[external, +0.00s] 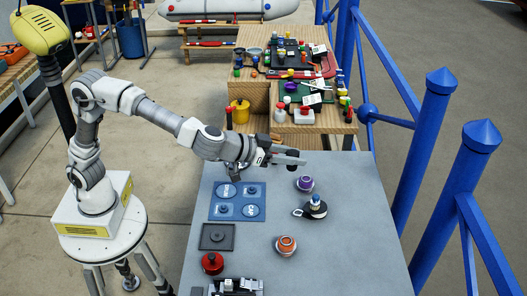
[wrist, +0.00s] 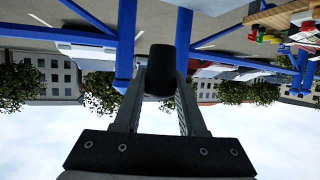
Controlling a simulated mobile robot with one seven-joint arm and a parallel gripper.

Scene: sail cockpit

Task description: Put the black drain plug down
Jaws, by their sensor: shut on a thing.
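The black drain plug (wrist: 160,72) is between the tips of my gripper (wrist: 160,85) in the wrist view, with both fingers closed on it. In the external view my gripper (external: 291,158) points right, above the far part of the grey table (external: 345,260), with the dark plug (external: 292,166) at its tips. The plug is held clear of the table top. A blue mat (external: 237,202) with pale circles and small dark pieces lies on the table, below and left of my gripper. My arm partly hides the table's far left corner.
A purple-topped fitting (external: 304,183), a black fitting with a pale knob (external: 316,207) and an orange-topped fitting (external: 286,245) stand right of the mat. A dark square plate (external: 217,237) and a red round item (external: 212,263) are nearer. Blue railings (external: 424,145) rise at right. The table's right side is bare.

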